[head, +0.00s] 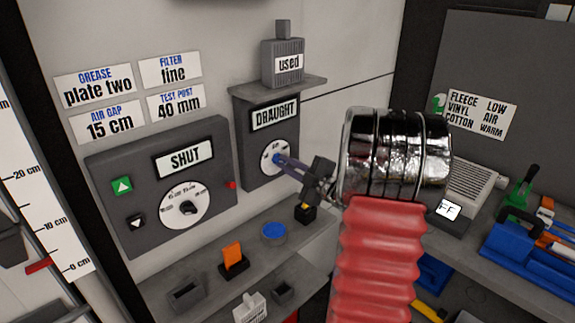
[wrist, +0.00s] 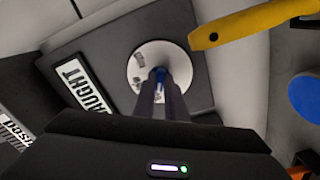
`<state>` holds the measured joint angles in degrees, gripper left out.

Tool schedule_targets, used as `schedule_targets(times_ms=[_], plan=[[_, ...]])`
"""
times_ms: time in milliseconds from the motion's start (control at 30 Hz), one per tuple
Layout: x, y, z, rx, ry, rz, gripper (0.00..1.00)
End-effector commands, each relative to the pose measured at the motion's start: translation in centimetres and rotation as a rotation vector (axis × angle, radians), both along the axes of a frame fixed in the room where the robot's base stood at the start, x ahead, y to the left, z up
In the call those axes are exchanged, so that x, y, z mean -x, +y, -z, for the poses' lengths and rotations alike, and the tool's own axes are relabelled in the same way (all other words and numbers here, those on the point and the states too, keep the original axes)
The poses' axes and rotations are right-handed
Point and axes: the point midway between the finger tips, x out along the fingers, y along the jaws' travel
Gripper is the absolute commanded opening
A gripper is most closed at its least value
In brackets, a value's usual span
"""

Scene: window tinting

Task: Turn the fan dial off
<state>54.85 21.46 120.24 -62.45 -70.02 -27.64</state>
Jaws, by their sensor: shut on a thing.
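A grey box labelled DRAUGHT (head: 287,133) is on the wall and carries a round white dial face (head: 268,166) with a small blue knob. In the wrist view the dial face (wrist: 137,62) lies straight ahead, with the blue knob (wrist: 160,74) at its middle. My gripper (head: 281,160) reaches in from the right, and its two long fingers are shut on the blue knob. The fingers also show in the wrist view (wrist: 161,84). They hide part of the knob and of the dial's markings, so I cannot read its setting.
A grey panel (head: 107,184) with a SHUT display, buttons and a black-knobbed dial (head: 186,208) is to the left. A grey block labelled used (head: 283,48) stands on the ledge above. Below, a shelf holds an orange piece (head: 233,256) and a blue disc (head: 273,232).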

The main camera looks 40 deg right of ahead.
Motion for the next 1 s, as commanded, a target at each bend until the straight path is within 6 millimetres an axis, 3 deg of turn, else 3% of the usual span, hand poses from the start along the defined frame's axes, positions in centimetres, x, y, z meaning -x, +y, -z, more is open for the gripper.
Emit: schedule_targets(times_ms=[233,267,533,833,1000], plan=[[0.1,0.1,0.6,-0.006,0.012,-0.001,0.00],[0.1,0.1,0.6,-0.006,0.012,-0.001,0.12],[0.1,0.1,0.4,-0.004,0.006,-0.001,0.30],[0.2,0.1,0.1,-0.002,0.003,-0.001,0.30],[1.5,-0.1,0.1,-0.002,0.002,0.002,0.30]])
